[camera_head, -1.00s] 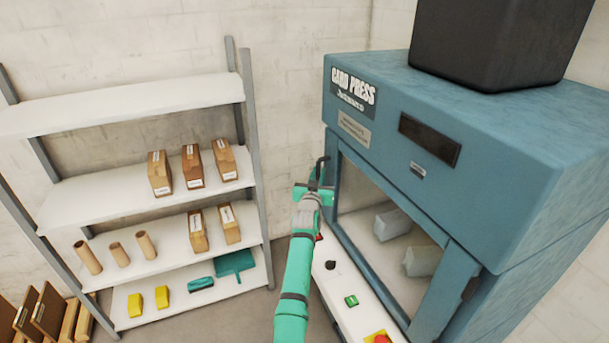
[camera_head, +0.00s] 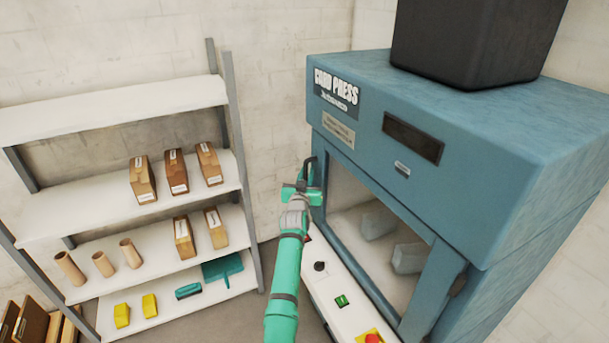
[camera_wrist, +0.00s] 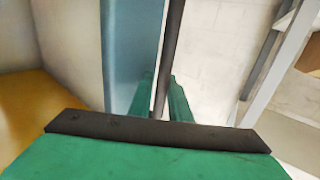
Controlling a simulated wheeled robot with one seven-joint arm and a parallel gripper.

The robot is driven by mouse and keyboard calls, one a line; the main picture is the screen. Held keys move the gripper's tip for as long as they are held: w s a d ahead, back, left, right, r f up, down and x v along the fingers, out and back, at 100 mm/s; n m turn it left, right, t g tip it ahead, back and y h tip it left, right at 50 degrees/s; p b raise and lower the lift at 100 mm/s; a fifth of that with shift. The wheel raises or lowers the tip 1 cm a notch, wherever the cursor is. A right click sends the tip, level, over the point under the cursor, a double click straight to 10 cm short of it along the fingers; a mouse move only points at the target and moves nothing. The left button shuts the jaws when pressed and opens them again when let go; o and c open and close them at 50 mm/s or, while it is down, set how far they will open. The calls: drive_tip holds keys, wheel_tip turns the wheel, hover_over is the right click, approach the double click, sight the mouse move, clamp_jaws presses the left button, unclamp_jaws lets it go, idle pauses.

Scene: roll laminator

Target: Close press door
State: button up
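The blue card press (camera_head: 480,160) stands at the right in the head view. Its front has a large window-like opening, and two pale blocks (camera_head: 378,222) show inside. A dark upright bar handle (camera_head: 313,166) is at the left front edge of the press. My gripper (camera_head: 306,182) is at this handle. In the wrist view the handle (camera_wrist: 173,45) runs between the two green fingers of my gripper (camera_wrist: 160,92), which look closed around it. A blue panel edge (camera_wrist: 133,50) is beside the handle. I cannot tell exactly how far the door stands open.
A white control ledge (camera_head: 325,283) with a green button and a red knob runs below the press front. A shelf rack (camera_head: 120,190) with boxes, tubes and tools stands at the left. A black bin (camera_head: 475,40) sits on top of the press.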

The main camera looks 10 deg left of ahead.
drive_tip(key=shift+d+r, duration=0.1)
drive_tip(key=shift+d, duration=0.55)
drive_tip(key=s+a, duration=0.1)
drive_tip(key=s, duration=1)
drive_tip(key=shift+a, duration=0.4)
